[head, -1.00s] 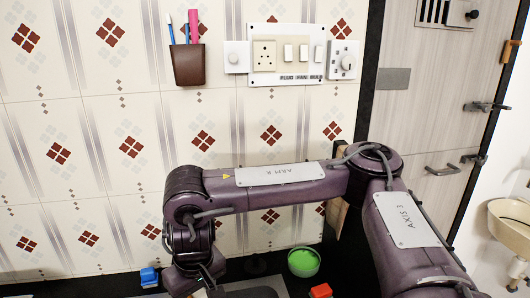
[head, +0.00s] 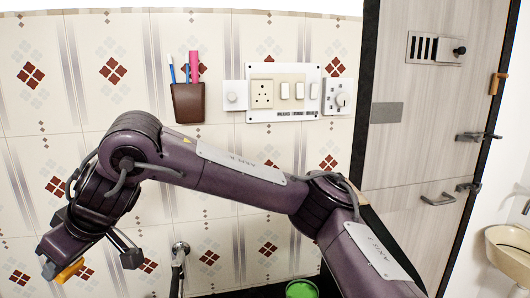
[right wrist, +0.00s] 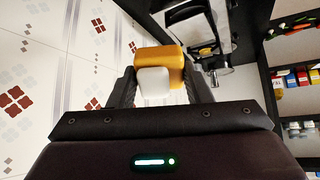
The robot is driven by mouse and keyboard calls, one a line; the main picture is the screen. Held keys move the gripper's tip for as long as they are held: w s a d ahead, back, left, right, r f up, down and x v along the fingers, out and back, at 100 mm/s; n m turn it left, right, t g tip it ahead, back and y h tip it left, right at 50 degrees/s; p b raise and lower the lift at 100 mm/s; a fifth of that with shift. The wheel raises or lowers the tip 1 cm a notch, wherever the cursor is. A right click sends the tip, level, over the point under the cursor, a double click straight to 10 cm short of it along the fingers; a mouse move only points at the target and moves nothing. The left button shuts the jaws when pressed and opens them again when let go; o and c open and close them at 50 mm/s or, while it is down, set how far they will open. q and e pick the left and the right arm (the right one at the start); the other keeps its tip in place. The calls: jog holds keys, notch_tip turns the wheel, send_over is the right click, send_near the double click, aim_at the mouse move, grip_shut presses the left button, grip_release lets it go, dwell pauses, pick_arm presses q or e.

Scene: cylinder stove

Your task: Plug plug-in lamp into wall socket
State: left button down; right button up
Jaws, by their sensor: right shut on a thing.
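The plug-in lamp appears to be the orange block with a white part (right wrist: 156,72), held between the two dark fingers of my right gripper (right wrist: 160,90). In the head view my right gripper (head: 58,264) is at the lower left, pointing down, and the lamp's orange side (head: 69,272) shows at its fingers. The lamp's pins cannot be made out. The wall socket (head: 262,94) is a cream square with round holes, on the white switch panel at upper middle. My gripper is well below and left of it. My left gripper is not in view.
A brown pen holder (head: 188,102) hangs left of the panel. A metal tap (head: 180,252) and green bowl (head: 301,289) are low. A cabinet (head: 420,120) stands right. Stocked shelves (right wrist: 298,85) show in the wrist view.

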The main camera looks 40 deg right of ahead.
jog(key=w+d+r+m+t+h+p, duration=0.1)
jog(key=w+d+r+m+t, duration=0.2)
jog(key=d+r, duration=0.6)
jog(key=w+d+r+m+t+p, duration=0.1)
jog(key=w+d+r+m+t, duration=0.1)
jog(key=d+r+t, duration=0.5)
jog(key=s+d+r+m+h, duration=0.2)
jog(key=d+h, duration=0.2)
jog(key=d, duration=0.5)
jog(key=s+d+r+m+h+p, duration=0.1)
jog(key=d+h, duration=0.4)
jog(key=d, duration=0.5)
jog(key=s+d+r+m+h, duration=0.2)
jog(key=s+d+m+h, duration=0.1)
jog(key=d, duration=0.7)
jog(key=shift+s+d+r+m+t+h+p, duration=0.2)
jog(key=shift+s+r+m+t+h+p, duration=0.15)
jog(key=shift+m+h, duration=0.5)
jog(key=shift+f+p+x, duration=0.2)
jog(key=shift+p+x, duration=0.15)
jog(key=shift+x, duration=0.9)
jog(key=shift+f+p+x, duration=0.25)
jog(key=shift+p+x, duration=0.05)
jog(key=shift+x, duration=1)
jog(key=shift+w+d, duration=0.15)
jog(key=shift+w, duration=0.15)
jog(key=shift+f, duration=0.15)
